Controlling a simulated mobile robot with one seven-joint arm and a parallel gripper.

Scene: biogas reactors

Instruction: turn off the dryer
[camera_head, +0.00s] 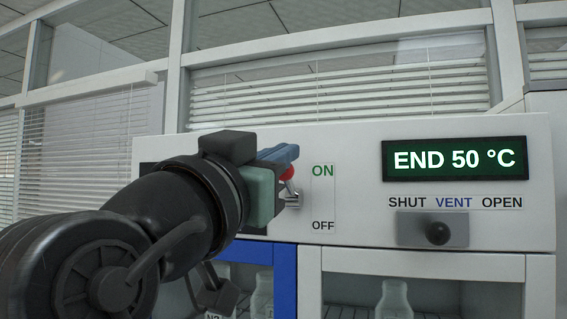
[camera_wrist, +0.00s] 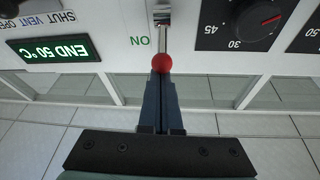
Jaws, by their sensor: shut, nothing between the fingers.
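The dryer (camera_head: 345,150) is a white panel with a green-lit display (camera_head: 454,159) reading END 50 °C. Its switch is a metal lever with a red ball (camera_head: 287,172), between an ON label (camera_head: 323,171) above and an OFF label (camera_head: 323,225) below. The lever points up toward ON. In the wrist view, which is upside down, the red ball (camera_wrist: 163,63) sits right at my fingertips. My gripper (camera_head: 290,152) is shut and empty, its blue-grey fingers at the ball's upper side. I cannot tell whether they touch it. My gripper partly hides the switch in the head view.
A vent slider with a black knob (camera_head: 438,233) stands under the SHUT, VENT, OPEN labels, at VENT. A black dial (camera_wrist: 255,20) is close beside the switch. Below the panel are a blue-framed door (camera_head: 284,275) and a white-framed door with bottles behind. Windows with blinds stand behind.

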